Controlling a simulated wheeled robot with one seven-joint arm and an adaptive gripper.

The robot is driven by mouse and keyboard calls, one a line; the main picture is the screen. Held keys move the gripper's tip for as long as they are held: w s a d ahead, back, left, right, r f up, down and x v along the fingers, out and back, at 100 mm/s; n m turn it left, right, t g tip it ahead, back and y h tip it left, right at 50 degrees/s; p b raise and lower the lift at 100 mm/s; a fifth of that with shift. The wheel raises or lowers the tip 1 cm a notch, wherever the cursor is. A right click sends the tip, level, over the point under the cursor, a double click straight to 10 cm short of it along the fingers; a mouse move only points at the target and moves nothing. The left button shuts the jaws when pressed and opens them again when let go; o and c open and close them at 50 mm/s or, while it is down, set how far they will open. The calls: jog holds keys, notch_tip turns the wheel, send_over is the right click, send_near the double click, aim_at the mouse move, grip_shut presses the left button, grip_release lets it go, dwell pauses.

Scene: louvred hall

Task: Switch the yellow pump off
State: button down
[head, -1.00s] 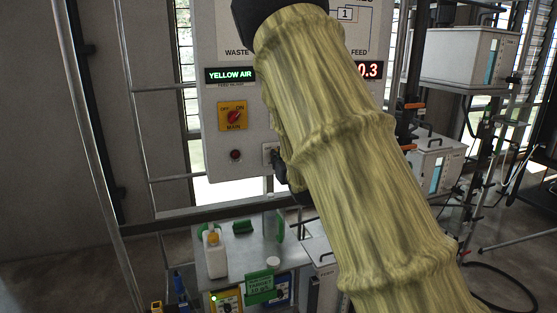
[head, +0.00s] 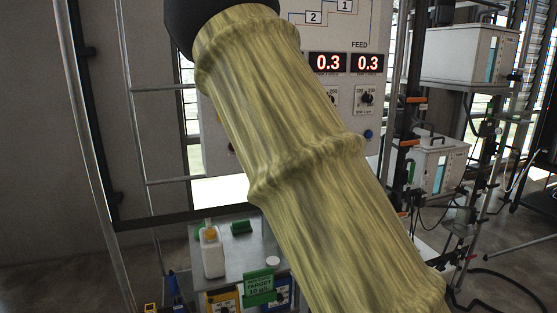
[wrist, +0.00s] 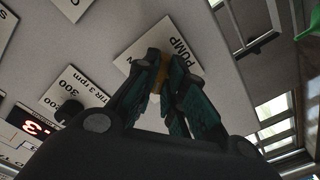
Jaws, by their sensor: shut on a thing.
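In the wrist view my gripper (wrist: 167,85) is shut on a small brownish-yellow knob (wrist: 160,72) on a white plate (wrist: 140,47) lettered PUMP. The rest of the lettering and the knob's setting are hidden by the fingers. The plate is on the grey control panel (wrist: 98,48), also seen in the head view (head: 345,125). The yellow pump unit (head: 222,300) shows at the bottom edge, cut off by the frame. Whether it runs cannot be told.
Two red displays (head: 328,63) read 0.3, with a black dial (head: 366,98) below the right one. White boxes (head: 442,165) are on the right rack.

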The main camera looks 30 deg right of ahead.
jog(key=shift+n+b, duration=0.6)
jog(key=shift+n, duration=0.3)
jog(key=c, duration=1.5)
grip_release()
jog(key=v, duration=1.2)
jog(key=shift+d, duration=0.15)
